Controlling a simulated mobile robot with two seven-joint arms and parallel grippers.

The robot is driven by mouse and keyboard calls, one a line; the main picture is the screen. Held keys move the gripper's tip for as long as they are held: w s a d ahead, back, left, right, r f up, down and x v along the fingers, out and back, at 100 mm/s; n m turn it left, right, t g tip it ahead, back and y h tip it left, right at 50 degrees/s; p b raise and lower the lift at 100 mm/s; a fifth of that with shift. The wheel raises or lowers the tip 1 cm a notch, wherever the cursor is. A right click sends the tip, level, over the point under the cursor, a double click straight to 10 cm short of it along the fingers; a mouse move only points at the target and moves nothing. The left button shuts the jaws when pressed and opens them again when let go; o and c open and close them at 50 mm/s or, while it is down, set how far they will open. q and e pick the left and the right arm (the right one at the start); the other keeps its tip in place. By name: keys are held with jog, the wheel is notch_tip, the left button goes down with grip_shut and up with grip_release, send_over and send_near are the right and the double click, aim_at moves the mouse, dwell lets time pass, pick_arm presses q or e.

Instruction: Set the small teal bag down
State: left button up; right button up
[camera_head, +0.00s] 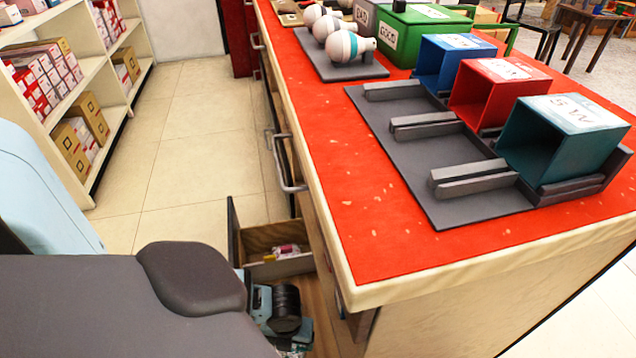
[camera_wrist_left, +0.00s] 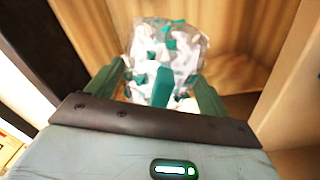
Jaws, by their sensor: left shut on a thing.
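The small teal bag (camera_wrist_left: 165,55) is a clear bag with white and teal pieces. It shows at the top middle of the left wrist view. My left gripper (camera_wrist_left: 163,85) is shut on it, with one green finger on each side. Wooden surfaces of the open drawer (camera_head: 282,236) surround the bag in that view. In the head view my left wrist is low beside the counter, over the drawer, and mostly hides the bag. I cannot tell whether the bag touches the drawer floor. My right gripper is not in view.
A small red and yellow item (camera_head: 286,250) lies in the drawer's far part. The red-topped counter (camera_head: 370,245) overhangs on the right, holding blue, red (camera_head: 492,95) and teal (camera_head: 560,140) boxes on a grey board. Stocked shelves (camera_head: 85,75) stand left; the aisle floor (camera_head: 185,170) is clear.

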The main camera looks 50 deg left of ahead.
pick_arm(q)
notch_tip(320, 180, down, 5)
jog(key=b, duration=0.3)
jog(key=shift+s+f, duration=0.1)
jog(key=shift+f, duration=0.3)
jog(key=shift+f+b, duration=0.3)
jog(key=shift+b, duration=0.1)
notch_tip(320, 180, down, 10)
jog(key=b, duration=0.5)
jog(key=shift+r, duration=0.3)
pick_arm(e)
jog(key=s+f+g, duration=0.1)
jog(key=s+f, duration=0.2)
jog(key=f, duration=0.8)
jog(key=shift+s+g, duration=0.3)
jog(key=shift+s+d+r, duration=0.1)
